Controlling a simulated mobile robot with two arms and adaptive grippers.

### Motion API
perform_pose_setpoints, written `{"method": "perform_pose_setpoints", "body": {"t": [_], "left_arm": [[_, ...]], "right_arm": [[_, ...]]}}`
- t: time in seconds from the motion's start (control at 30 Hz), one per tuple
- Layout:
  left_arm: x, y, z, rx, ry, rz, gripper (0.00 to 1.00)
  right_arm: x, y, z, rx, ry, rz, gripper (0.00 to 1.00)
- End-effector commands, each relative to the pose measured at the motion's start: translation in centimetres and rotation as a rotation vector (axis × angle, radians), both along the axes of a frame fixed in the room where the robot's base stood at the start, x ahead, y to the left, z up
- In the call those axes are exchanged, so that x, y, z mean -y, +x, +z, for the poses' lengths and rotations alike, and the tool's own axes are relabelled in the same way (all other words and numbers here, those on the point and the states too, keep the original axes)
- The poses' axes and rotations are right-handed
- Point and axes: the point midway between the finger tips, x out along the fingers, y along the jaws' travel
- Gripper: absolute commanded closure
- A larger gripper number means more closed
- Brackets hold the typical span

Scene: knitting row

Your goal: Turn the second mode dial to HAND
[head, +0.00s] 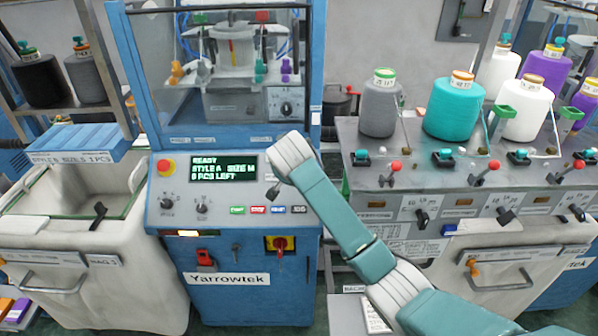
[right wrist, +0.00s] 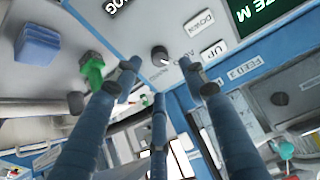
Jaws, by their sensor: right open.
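A black mode dial (right wrist: 160,56) sits on the light panel in the right wrist view, with part of an AUTO label beside it. A HAND label cannot be read, and I cannot tell where the dial points. My right gripper (right wrist: 160,74) is open and empty. Its fingertips stand around the dial in that view, with panel showing between them; contact cannot be told. Two other black dials, (head: 167,203) and (head: 202,209), sit below the display. My left gripper is out of view.
The display (head: 222,169) reads READY, STYLE A, SIZE M. Coloured buttons (head: 257,210), a red emergency button (head: 165,167) and a red-yellow switch (head: 280,244) surround the dials. UP (right wrist: 212,52) and DOWN (right wrist: 198,23) keys lie near the fingers. Levers and yarn cones stand at right.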

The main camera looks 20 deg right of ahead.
Motion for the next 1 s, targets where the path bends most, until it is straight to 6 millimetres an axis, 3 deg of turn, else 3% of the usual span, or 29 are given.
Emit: {"method": "perform_pose_setpoints", "body": {"t": [0.2,0.4,0.83,1.0], "left_arm": [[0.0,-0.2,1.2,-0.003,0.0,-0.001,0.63],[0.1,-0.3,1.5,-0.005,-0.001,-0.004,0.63],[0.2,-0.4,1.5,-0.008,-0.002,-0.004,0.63],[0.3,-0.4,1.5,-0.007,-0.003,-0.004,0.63]], "right_arm": [[1.1,2.7,-2.8,-0.003,-0.002,-0.001,0.57],[1.6,4.3,-4.5,-0.001,0.0,-0.001,0.57],[1.8,4.8,-5.1,0.0,0.0,0.001,0.57],[1.8,4.8,-5.1,0.0,0.0,0.001,0.91]]}}
